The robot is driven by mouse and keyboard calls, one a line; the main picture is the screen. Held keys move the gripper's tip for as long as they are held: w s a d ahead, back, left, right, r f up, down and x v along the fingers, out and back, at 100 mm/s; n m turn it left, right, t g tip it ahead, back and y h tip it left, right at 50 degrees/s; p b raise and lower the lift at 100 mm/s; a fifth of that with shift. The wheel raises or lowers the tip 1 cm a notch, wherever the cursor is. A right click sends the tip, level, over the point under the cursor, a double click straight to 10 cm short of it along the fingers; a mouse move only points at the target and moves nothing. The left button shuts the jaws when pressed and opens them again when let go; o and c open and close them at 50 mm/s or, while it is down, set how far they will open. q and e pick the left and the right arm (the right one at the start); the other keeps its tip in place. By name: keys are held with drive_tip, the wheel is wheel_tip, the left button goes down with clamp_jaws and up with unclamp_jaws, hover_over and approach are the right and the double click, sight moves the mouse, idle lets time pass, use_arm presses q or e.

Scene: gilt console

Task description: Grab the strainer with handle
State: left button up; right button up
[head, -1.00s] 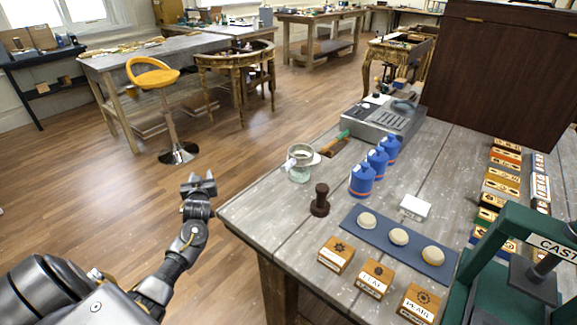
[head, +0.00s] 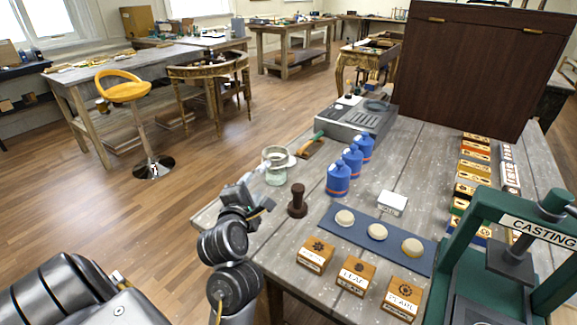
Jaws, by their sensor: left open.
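A small strainer with a pale handle (head: 263,167) appears to rest on the clear glass jar (head: 275,177) near the left edge of the grey wooden table. The handle points left and slightly down toward my left gripper. The strainer's bowl is too small and pale to make out clearly. My left gripper (head: 256,190) is open and empty, just below and left of the jar, over the table's left edge. It looks close to the handle; I cannot tell whether they touch. My right gripper is out of view.
A dark wooden stamp (head: 297,203) stands close to the right of my left gripper. A green casting press (head: 465,245) fills the right front.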

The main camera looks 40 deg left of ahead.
sight(259, 172)
use_arm(q)
drive_tip(key=b+x, duration=0.1)
drive_tip(key=x, duration=0.4)
drive_tip(key=shift+w+f+b, duration=0.15)
drive_tip(key=shift+b, duration=0.15)
drive_tip(key=shift+w+a, duration=0.25)
drive_tip(key=x, duration=0.5)
drive_tip(key=shift+p, duration=0.3)
drive_tip(key=shift+d, duration=0.1)
drive_tip(key=shift+c, duration=0.3)
clamp_jaws()
